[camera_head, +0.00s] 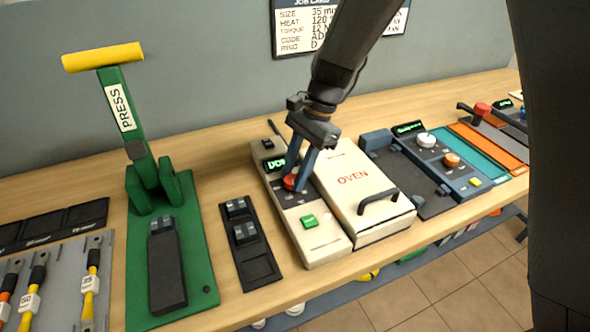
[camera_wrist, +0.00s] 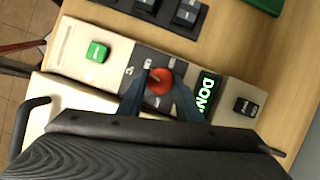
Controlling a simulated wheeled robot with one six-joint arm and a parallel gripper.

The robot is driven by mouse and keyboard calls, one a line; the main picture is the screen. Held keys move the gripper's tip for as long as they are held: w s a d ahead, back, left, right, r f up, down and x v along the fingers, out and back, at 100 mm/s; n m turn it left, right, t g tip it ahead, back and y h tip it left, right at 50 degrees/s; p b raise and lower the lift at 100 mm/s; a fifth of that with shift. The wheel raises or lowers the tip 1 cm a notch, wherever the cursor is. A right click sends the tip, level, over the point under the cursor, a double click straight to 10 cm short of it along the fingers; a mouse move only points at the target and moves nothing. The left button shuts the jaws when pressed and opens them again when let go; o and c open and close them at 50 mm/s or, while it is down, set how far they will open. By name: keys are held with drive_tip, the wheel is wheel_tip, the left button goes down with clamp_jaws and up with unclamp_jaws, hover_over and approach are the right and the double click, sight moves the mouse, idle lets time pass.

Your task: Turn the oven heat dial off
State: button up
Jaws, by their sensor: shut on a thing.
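The oven heat dial (camera_wrist: 159,81) is a red round knob on the control strip beside the cream oven (camera_head: 350,178). It also shows in the head view (camera_head: 290,182), partly covered by my fingers. My gripper (camera_wrist: 160,93) is over the strip, with one blue finger on each side of the red dial, shut on it. A green display (camera_wrist: 207,90) beside the dial reads "DONE". A green button (camera_wrist: 97,51) is at the other end of the strip. The dial's exact setting is hard to tell.
A green press (camera_head: 170,220) with a yellow handle stands to the left. A black tray with dark blocks (camera_head: 262,271) lies between press and oven. A unit with white and orange knobs (camera_head: 462,180) is to the right. A job card (camera_head: 290,38) hangs behind.

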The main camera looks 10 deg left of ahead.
drive_tip(key=n+h, duration=0.1)
drive_tip(key=n, duration=0.2)
drive_tip(key=n+g+p, duration=0.1)
drive_tip(key=n, duration=0.1)
drive_tip(key=shift+w+a+n+h, duration=0.15)
drive_tip(key=shift+a+n+h, duration=0.05)
drive_tip(key=shift+n+h, duration=0.2)
drive_tip(key=n, duration=0.2)
drive_tip(key=n+h, duration=0.1)
drive_tip(key=n, duration=0.1)
drive_tip(key=n+h+p, duration=0.1)
drive_tip(key=n, duration=0.1)
drive_tip(key=shift+a, duration=0.25)
drive_tip(key=n+h, duration=0.1)
drive_tip(key=n, duration=0.2)
drive_tip(key=n+t+h+p, duration=0.1)
drive_tip(key=n, duration=0.2)
drive_tip(key=shift+a+n+h, duration=0.15)
drive_tip(key=shift+n+h, duration=0.15)
drive_tip(key=n, duration=0.2)
drive_tip(key=n+t, duration=0.1)
drive_tip(key=n, duration=0.1)
drive_tip(key=n+t+h+p, duration=0.1)
drive_tip(key=shift+s+a+n, duration=0.1)
drive_tip(key=shift+s+n, duration=0.15)
drive_tip(key=shift+n, duration=0.15)
drive_tip(key=o, duration=1)
drive_tip(key=shift+o, duration=0.2)
